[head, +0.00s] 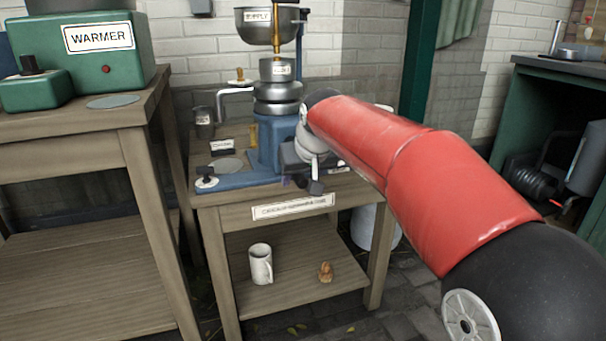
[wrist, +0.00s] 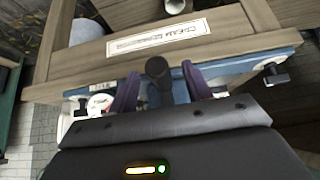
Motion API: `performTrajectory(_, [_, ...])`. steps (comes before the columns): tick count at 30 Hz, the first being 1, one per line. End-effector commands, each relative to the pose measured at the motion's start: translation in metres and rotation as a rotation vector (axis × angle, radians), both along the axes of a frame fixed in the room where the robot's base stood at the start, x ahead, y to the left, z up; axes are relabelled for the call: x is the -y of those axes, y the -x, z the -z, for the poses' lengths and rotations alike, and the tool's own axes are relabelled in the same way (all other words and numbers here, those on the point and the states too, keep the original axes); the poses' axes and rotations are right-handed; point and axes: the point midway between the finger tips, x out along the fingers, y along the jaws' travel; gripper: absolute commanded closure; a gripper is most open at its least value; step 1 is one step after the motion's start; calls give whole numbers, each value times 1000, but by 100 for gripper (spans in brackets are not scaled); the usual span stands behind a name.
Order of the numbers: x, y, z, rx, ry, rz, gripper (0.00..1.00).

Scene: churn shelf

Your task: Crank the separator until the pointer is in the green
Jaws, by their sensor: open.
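The separator stands on the small wooden table, with a blue body (head: 270,135), stacked metal bowls and a supply bowl (head: 262,25) on top. My gripper (head: 303,180) is at the right front of its body, and the arm hides much of that side. In the wrist view, my gripper (wrist: 160,88) is open, with purple fingers on either side of a dark round-ended grip (wrist: 158,68), apparently the crank handle. I cannot tell whether the fingers touch it. A round white part (wrist: 100,103), perhaps a dial, is partly hidden behind the left finger. No pointer or green zone is readable.
A green warmer (head: 100,55) stands on a taller table at the left. The small table (head: 232,216) has a front label, and its lower shelf holds a white mug (head: 261,264) and a small brown object (head: 325,271). A green bench (head: 545,120) stands at the right.

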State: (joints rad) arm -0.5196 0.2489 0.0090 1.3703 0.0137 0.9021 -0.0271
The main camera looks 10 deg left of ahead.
Motion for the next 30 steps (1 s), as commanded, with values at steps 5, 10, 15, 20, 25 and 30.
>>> performTrajectory(5, [-3, -4, 6, 1, -1, 0, 51])
performTrajectory(10, [-3, -5, 8, 0, 0, 0, 51])
performTrajectory(15, [-4, -7, 11, 0, 0, 0, 51])
performTrajectory(20, [-5, -8, 12, 0, 0, 0, 51])
performTrajectory(25, [-5, -7, 12, 0, 0, 0, 60])
performTrajectory(30, [-5, -8, 12, 0, 0, 0, 82])
